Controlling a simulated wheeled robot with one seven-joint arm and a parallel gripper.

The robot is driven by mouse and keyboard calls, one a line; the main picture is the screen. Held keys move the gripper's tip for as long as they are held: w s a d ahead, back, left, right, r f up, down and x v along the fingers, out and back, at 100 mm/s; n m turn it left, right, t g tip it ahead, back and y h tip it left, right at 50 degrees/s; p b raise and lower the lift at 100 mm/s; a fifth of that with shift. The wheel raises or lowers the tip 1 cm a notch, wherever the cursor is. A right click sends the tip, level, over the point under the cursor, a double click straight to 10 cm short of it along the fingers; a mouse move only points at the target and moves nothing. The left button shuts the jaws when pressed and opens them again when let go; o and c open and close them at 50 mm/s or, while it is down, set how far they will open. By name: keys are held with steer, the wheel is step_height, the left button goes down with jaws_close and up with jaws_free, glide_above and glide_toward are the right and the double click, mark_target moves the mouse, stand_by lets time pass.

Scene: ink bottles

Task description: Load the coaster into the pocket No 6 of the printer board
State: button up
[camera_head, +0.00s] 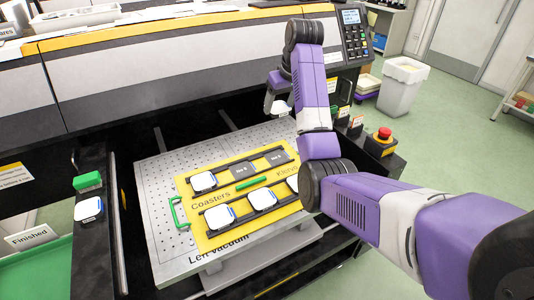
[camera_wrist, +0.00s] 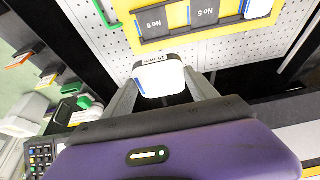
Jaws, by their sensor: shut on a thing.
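My gripper (camera_head: 277,98) is shut on a white coaster (camera_wrist: 158,76) with a dark printed label along its edge; the coaster is held between both fingers in the wrist view. In the head view the held coaster (camera_head: 281,108) hangs above the far right part of the yellow printer board (camera_head: 225,238). Pocket No 6 (camera_wrist: 153,22) is dark and empty, at the right end of the board's far row; it also shows in the head view (camera_head: 279,158). Pocket No 5 (camera_head: 243,170), beside it, is empty too.
A white coaster (camera_head: 203,182) fills the far row's left pocket. The near row holds several coasters, the rightmost partly hidden by my arm. Another coaster (camera_head: 88,209) lies on the left ledge near a green block (camera_head: 87,181). The printer front (camera_head: 170,75) rises behind; an emergency-stop button (camera_head: 384,134) stands right.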

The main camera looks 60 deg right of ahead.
mark_target(276, 157)
step_height(276, 157, down, 20)
steer(key=shift+r+p, duration=0.15)
steer(key=shift+p, duration=1.05)
steer(key=o, duration=1.5)
steer(key=shift+o, duration=0.2)
steer(key=shift+s+r, duration=0.1)
steer(key=shift+r, duration=0.3)
steer(key=v, duration=1.1)
steer(key=shift+b, duration=0.4)
steer(key=shift+a+r, duration=0.1)
